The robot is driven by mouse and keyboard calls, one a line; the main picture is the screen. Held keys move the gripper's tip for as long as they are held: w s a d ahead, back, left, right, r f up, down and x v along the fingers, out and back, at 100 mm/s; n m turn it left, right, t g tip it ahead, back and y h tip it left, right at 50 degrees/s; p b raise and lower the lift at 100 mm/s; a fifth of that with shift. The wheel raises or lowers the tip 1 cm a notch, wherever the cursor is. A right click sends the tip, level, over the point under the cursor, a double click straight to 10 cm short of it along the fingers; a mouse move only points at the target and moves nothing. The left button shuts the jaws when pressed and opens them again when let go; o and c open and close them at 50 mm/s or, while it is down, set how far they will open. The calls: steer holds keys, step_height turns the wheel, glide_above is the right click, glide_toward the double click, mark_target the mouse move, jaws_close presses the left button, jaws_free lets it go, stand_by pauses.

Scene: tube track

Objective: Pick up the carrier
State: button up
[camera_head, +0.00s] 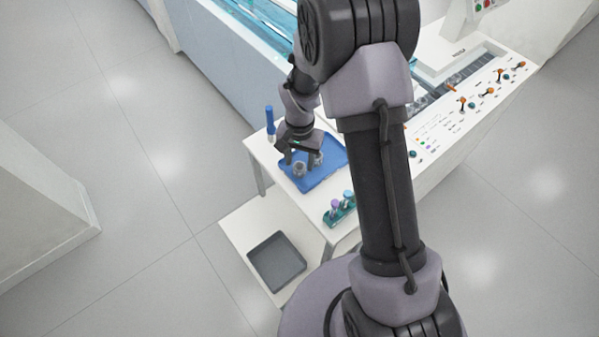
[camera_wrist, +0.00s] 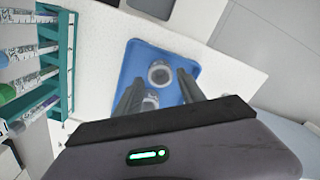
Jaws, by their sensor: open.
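Two small round grey carriers sit on a blue tray on the white table. In the head view one carrier (camera_head: 299,169) is under the front of my gripper (camera_head: 300,153), and the other (camera_head: 317,159) is just right of it, partly hidden. In the wrist view one carrier (camera_wrist: 160,73) shows its round open top near the fingertips. The second carrier (camera_wrist: 150,103) shows between the fingers, lower in the picture and partly covered. My gripper (camera_wrist: 158,80) is open and points down at the tray. I cannot tell whether a finger touches a carrier.
The blue tray (camera_head: 337,172) has a low rim. A teal rack (camera_head: 341,212) with capped tubes stands at the table's front corner; it also shows in the wrist view (camera_wrist: 68,62). A blue upright object (camera_head: 270,122) stands behind. A dark grey tray (camera_head: 276,261) lies lower down. A knobbed panel (camera_head: 470,112) is right.

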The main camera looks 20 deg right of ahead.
mark_target(300, 166)
step_height(300, 166, down, 3)
steer(key=shift+f+b, duration=0.1)
steer(key=shift+b, duration=0.2)
steer(key=shift+r, duration=0.2)
steer(key=shift+c, duration=0.5)
steer(key=c, duration=0.7)
steer(key=shift+o, duration=0.2)
step_height(300, 166, up, 15)
steer(key=p, duration=0.7)
steer(key=shift+p, duration=0.4)
